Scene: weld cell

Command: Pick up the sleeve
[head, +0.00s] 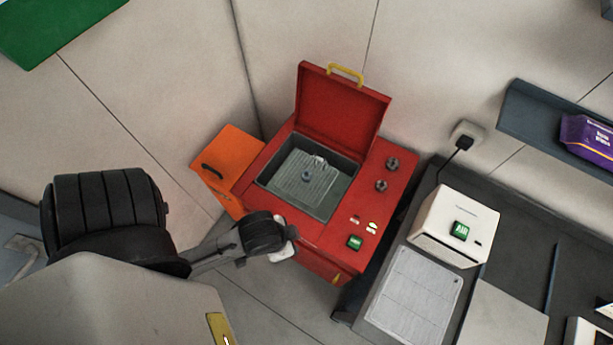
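A small grey round part (306,176), which looks like the sleeve, sits on a ribbed plate in the open basin of a red machine (334,240). A lighter small piece (320,162) is just behind it; I cannot tell whether the two are joined. My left arm comes in from the left, and its wrist end with the gripper (284,252) is at the machine's front left edge, outside the basin and apart from the part. The fingers are mostly hidden and too small to read. My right gripper is out of view.
The machine's red lid (340,110) stands open at the back. An orange box (228,165) is at its left. On the dark bench (520,245) at the right are a white device (450,226) and a light grey panel (413,294). A shelf (540,120) holds a purple pack (588,140).

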